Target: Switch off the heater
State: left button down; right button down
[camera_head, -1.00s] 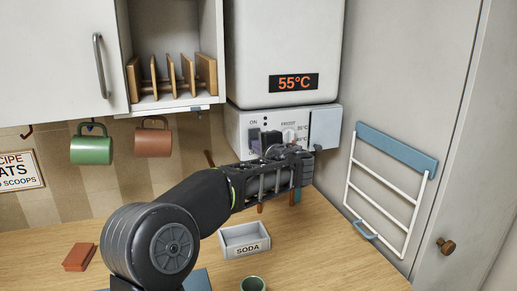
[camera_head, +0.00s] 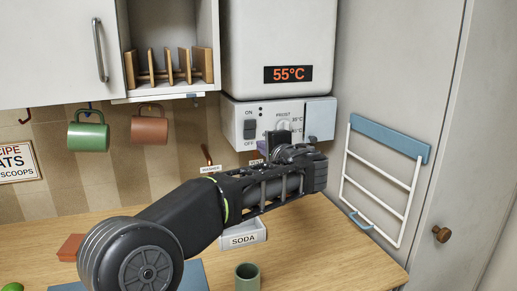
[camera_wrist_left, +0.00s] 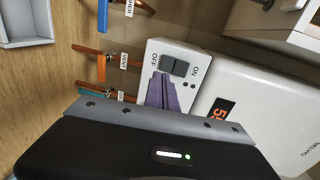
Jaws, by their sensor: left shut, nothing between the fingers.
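The white heater (camera_head: 278,50) hangs on the wall, its display (camera_head: 288,74) reading 55°C. Its lower panel has a dark rocker switch (camera_head: 250,130), marked ON above and OFF below, with a dial (camera_head: 284,124) to its right. The rocker also shows in the left wrist view (camera_wrist_left: 173,65); I cannot tell which side is pressed. My left gripper (camera_head: 278,145) is shut and empty in front of the panel, below and right of the rocker. Its fingers (camera_wrist_left: 164,82) point close to the rocker in the wrist view; contact is unclear. My right gripper is out of view.
Labelled pipes with small levers (camera_wrist_left: 116,60) run below the heater. A SODA tray (camera_head: 244,236) and green cup (camera_head: 247,276) stand on the wooden counter. Green and brown mugs (camera_head: 149,128) hang at left. A folding rack (camera_head: 384,180) is on the right wall.

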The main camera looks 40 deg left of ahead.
pick_arm(q)
jog(key=v, duration=0.3)
jog(key=f+b+v, duration=0.1)
jog(key=v, duration=0.1)
jog(key=shift+s+d+r, duration=0.15)
jog(key=shift+s+d, duration=0.1)
jog(key=shift+d, duration=0.15)
